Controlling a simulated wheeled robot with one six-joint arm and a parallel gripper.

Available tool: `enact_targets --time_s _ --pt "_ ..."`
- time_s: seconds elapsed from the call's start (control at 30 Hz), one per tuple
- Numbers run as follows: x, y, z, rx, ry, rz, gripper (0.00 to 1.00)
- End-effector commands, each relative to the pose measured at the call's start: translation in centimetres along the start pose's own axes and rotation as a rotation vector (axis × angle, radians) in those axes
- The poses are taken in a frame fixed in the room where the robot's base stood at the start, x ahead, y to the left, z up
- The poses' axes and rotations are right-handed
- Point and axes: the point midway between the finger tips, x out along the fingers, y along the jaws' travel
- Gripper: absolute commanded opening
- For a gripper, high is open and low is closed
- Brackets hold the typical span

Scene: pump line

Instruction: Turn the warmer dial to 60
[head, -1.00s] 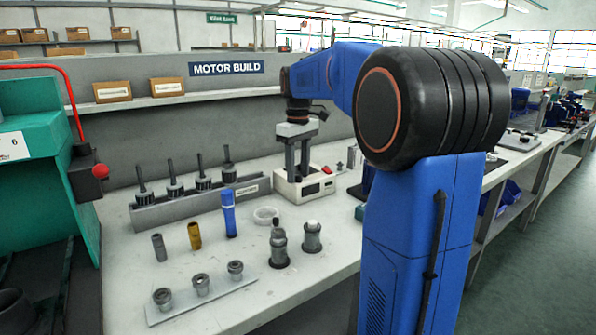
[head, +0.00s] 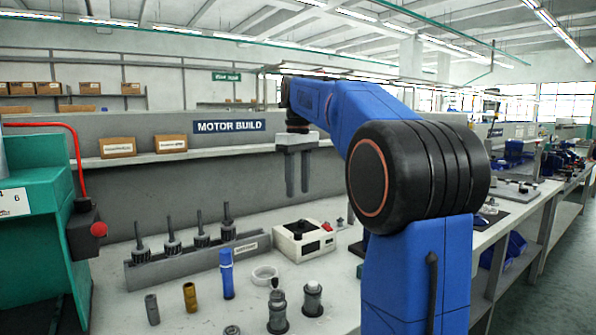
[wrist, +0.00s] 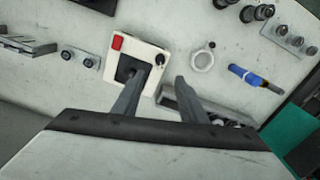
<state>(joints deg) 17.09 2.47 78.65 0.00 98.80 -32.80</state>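The warmer (head: 296,246) is a cream box on the bench with a red switch (head: 327,227) and a dark square plate on top. In the wrist view the warmer (wrist: 143,49) lies below my fingers, and a small round black dial (wrist: 160,59) sits near its right edge. I cannot read the dial's setting. My gripper (head: 298,192) points down in the air above the warmer, clear of it. Its fingers are apart with nothing between them; they also show in the wrist view (wrist: 158,84), where the left finger overlaps part of the dark plate (wrist: 125,70).
A grey wall with a shelf (head: 215,148) stands behind.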

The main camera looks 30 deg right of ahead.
Motion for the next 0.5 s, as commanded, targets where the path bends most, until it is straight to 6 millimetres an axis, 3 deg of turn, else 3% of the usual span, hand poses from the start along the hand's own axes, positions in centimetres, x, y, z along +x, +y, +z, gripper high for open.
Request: enact_targets --time_s 0.2,0.5 --pt "-3.1 0.1 -0.1 0.0 0.001 0.001 0.39" --pt "-4.2 0.0 0.0 0.0 0.0 0.0 0.39"
